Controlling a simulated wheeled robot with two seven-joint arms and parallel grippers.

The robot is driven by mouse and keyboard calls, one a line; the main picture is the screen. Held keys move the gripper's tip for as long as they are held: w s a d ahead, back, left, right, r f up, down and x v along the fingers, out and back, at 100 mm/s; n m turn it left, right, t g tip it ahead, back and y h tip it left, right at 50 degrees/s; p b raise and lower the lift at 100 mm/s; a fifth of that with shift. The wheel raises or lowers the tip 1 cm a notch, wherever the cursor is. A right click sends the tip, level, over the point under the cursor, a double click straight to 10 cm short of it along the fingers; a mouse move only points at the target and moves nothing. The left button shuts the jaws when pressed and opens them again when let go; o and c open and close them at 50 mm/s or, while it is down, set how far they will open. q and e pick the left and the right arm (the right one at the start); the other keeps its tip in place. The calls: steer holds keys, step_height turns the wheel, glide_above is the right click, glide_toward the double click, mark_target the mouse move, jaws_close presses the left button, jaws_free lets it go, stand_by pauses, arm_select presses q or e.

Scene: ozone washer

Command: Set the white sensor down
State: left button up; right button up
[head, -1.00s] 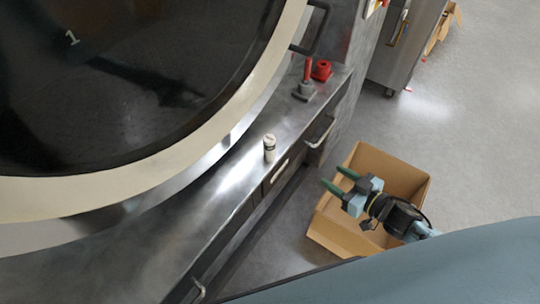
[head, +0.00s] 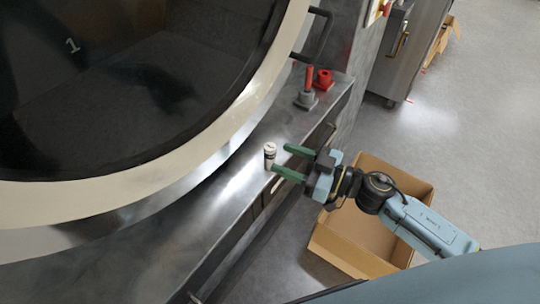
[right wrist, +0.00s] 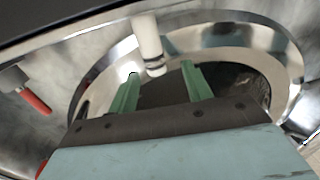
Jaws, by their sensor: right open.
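The white sensor (head: 269,155) stands upright on the metal ledge (head: 213,205) in front of the big round door. It is a small white cylinder with a dark band. My right gripper (head: 281,160) is open, with its green fingers pointing at the sensor from the right. In the right wrist view the sensor (right wrist: 150,45) shows beyond the fingertips of the open gripper (right wrist: 160,72), in line with the gap between them. I cannot tell whether a finger touches it. My left gripper is not in view.
The round door (head: 185,172) with its pale rim fills the left. A red-handled part (head: 307,88) and a red fitting (head: 323,80) stand farther back on the ledge. An open cardboard box (head: 340,254) sits on the floor below my right arm.

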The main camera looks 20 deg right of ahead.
mark_target(270, 151)
steer(key=x, duration=0.5)
steer(key=shift+w+d+f, duration=0.15)
steer(key=shift+w+f, duration=0.05)
steer(key=shift+w, duration=0.15)
jaws_close()
step_height(270, 151, up, 10)
steer(key=p, duration=0.5)
steer(key=shift+f, duration=0.1)
steer(key=shift+r+m+t+h, duration=0.5)
steer(key=shift+r+t+h, duration=0.1)
steer(key=shift+r, duration=0.2)
steer(key=s+d+r+m+t+h, duration=0.1)
steer(key=s+d+m+t+h, duration=0.2)
steer(key=d+m+h, duration=0.4)
steer(key=shift+d+m+t+h+b, duration=0.25)
steer(key=shift+m+t+h, duration=0.5)
steer(key=shift+h, duration=1.75)
steer(key=shift+a+r, duration=0.1)
